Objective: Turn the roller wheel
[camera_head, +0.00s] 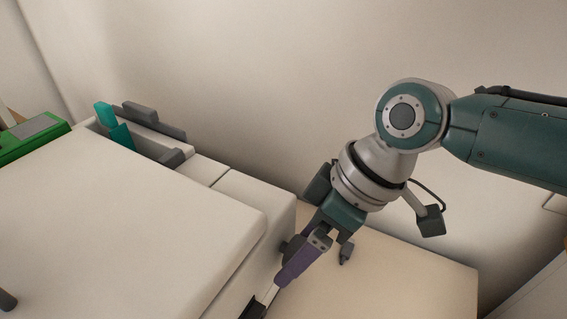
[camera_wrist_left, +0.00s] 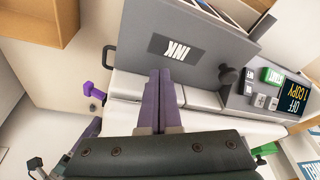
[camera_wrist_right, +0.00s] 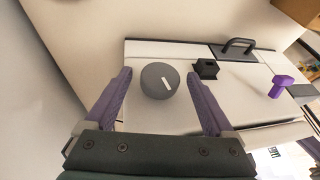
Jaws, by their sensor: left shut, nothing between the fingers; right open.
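The roller wheel (camera_wrist_right: 158,82) is a dark grey round knob with a white mark, on the white side of the machine in the right wrist view. My right gripper (camera_wrist_right: 158,76) is open, with one purple finger to either side of the wheel. A gap shows between each finger and the wheel, so neither is seen touching it. In the head view my right gripper (camera_head: 282,268) is beside the machine's right side; the wheel is not clearly seen there. My left gripper (camera_wrist_left: 160,74) is shut and empty, in front of a grey panel marked INK (camera_wrist_left: 200,55).
The white machine (camera_head: 150,220) fills the left of the head view, with a teal lever (camera_head: 121,137) on top. A black block (camera_wrist_right: 206,69), a dark handle (camera_wrist_right: 238,46) and a purple knob (camera_wrist_right: 282,86) lie right of the wheel. A control panel (camera_wrist_left: 275,95) shows right of my left gripper.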

